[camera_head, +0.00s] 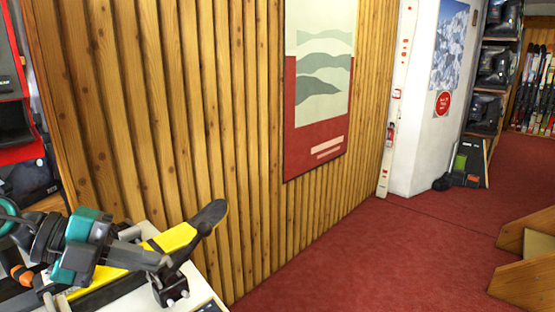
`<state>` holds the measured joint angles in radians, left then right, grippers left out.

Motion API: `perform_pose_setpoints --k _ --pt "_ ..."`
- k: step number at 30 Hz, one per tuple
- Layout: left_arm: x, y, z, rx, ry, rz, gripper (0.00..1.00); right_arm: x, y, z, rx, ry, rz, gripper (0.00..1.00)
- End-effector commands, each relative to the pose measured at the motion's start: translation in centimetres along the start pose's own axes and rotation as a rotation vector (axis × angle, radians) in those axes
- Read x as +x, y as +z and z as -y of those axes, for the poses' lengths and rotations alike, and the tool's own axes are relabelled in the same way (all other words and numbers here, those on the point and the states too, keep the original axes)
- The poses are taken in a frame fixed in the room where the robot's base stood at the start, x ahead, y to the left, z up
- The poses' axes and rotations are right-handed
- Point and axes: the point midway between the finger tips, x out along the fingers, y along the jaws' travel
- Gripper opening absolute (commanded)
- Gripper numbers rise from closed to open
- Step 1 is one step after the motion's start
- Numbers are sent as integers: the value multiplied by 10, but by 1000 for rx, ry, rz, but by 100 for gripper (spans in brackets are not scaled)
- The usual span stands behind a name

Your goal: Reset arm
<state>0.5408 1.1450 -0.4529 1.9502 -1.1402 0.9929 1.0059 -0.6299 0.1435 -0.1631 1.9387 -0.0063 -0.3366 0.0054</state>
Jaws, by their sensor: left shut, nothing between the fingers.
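My left gripper (158,262) is at the lower left, at the end of my teal and dark grey arm. Its fingers are closed with nothing visible between them. It sits over a yellow and black ski (172,239) whose dark tip points up to the right. A black clamp (172,286) with silver knobs stands by the fingertips; I cannot tell whether they touch. My right gripper is not in view.
The light bench top (205,292) shows under the ski. A wood-slat wall (225,130) with a poster (318,85) rises behind. The red carpet (400,250) is clear to the right. A wooden edge (525,280) stands at the far right.

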Motion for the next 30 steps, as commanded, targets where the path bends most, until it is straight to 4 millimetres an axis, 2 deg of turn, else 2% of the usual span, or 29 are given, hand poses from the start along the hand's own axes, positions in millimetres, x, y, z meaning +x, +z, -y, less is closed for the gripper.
perform_pose_setpoints --k 1,6,8,11,14,17,18,21,24,27,30 --pt "18 -8 0 -33 -86 -54 0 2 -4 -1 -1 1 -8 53" --pt "59 -22 6 -210 -444 -138 0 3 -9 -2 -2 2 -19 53" --pt "68 -20 3 -312 -577 -127 0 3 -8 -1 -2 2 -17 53" --pt "80 -7 -16 -514 -763 -51 0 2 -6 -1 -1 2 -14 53" --pt "91 9 -56 -752 -891 81 0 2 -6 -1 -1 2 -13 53" --pt "104 18 -117 -1012 -947 253 0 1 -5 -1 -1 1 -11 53" --pt "109 18 -146 -1119 -946 328 0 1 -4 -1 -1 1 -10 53" --pt "123 5 -214 -1359 -903 490 0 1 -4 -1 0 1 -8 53" --pt "133 -16 -267 -1536 -831 603 0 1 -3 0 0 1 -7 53" --pt "140 -36 -301 -1652 -766 671 0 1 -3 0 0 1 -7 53" --pt "144 -48 -318 -1714 -727 704 0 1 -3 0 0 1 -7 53"
